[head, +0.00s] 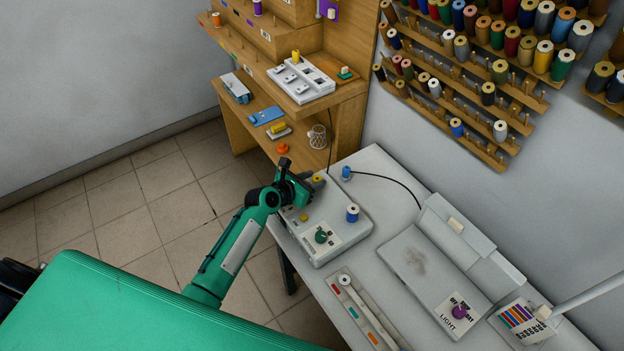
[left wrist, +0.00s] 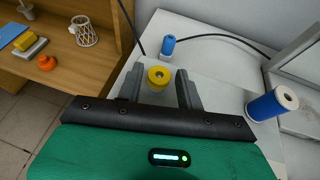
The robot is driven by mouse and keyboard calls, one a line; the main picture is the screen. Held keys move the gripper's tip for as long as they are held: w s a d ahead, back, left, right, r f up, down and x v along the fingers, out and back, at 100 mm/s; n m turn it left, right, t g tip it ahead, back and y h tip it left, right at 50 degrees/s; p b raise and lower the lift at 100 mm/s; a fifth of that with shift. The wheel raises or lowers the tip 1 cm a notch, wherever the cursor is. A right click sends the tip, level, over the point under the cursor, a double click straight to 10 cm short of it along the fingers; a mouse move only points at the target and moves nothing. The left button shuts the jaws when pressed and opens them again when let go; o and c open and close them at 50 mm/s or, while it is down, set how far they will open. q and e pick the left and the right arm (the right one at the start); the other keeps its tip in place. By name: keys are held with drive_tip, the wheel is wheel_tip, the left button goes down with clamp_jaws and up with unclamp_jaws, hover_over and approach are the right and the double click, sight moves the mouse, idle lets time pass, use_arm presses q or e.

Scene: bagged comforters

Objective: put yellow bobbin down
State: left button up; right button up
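The yellow bobbin (left wrist: 159,77) sits between the two grey fingertips of my left gripper (left wrist: 161,82) in the left wrist view. The fingers are close on both sides of it, and I take them to be shut on it. In the head view my left gripper (head: 313,181) is over the far left part of the grey-white machine (head: 335,222), with the bobbin (head: 318,178) showing at its fingertips. Whether the bobbin's underside touches the machine is hidden. My right gripper is not in view.
A blue spool (head: 352,213) stands on the machine, with a green knob (head: 321,236) in front. A wooden desk (head: 262,98) with a wire cup (head: 317,136) is beyond. A spool rack (head: 480,120) hangs on the wall.

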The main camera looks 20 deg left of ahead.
use_arm(q)
drive_tip(key=shift+o, duration=0.7)
drive_tip(key=shift+f, duration=0.1)
drive_tip(key=shift+r, duration=0.3)
drive_tip(key=v, duration=1.2)
drive_tip(key=shift+r, duration=0.45)
drive_tip(key=shift+d, duration=0.1)
